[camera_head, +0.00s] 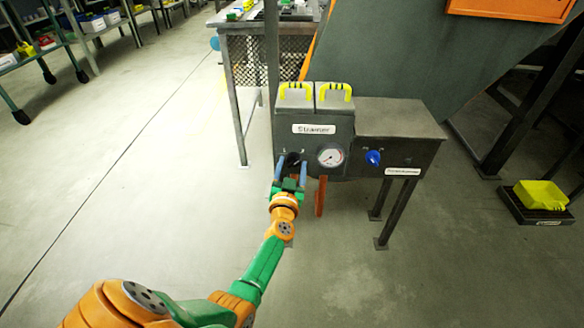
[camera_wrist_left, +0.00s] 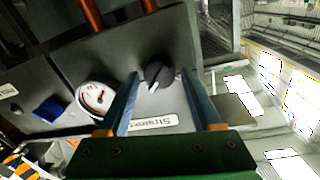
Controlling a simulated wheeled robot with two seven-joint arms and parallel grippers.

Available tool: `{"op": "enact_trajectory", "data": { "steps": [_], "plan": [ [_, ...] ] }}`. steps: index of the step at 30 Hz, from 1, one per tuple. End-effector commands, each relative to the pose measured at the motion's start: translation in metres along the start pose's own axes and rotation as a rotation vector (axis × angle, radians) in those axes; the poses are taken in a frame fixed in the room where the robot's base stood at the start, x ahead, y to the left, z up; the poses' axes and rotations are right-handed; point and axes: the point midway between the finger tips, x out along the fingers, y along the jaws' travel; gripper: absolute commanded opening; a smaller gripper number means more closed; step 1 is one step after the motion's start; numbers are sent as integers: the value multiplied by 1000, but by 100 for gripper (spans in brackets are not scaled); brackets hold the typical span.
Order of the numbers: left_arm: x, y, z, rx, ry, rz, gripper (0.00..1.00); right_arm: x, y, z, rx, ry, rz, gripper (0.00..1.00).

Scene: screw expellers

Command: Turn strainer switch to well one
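The strainer switch is a round black knob (camera_head: 292,158) on the front of the grey box labelled "Strainer" (camera_head: 313,129), left of the gauge. In the left wrist view the same knob (camera_wrist_left: 158,74) shows a white pointer mark aimed down and slightly left, towards the upside-down label (camera_wrist_left: 155,123). My left gripper (camera_head: 291,167) is open in front of the knob, with one blue finger on each side of it. Gaps show between fingers and knob in the left wrist view; contact is not visible. The well markings are too small to read. My right gripper is not in view.
A round gauge (camera_head: 331,156) sits right of the knob. A blue knob (camera_head: 373,158) is on the neighbouring lower box (camera_head: 402,118). Two yellow handles (camera_head: 296,92) top the strainer box. An orange-red lever (camera_head: 320,196) hangs below it. The floor to the left is clear.

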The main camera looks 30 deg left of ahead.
Motion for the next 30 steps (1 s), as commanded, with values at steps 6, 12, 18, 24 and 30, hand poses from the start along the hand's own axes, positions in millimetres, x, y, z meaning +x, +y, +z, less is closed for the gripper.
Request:
{"op": "enact_trajectory", "data": {
  "steps": [6,12,18,24,30],
  "plan": [
    [0,0,0,0,0,0,4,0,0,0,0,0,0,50],
    [0,0,0,-10,1,0,0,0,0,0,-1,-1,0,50],
    [0,1,1,-79,6,0,0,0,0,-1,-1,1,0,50],
    [0,1,2,-229,17,-2,0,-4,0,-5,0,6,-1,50],
    [0,1,2,-416,33,-6,0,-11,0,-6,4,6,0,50]
  ]
}}
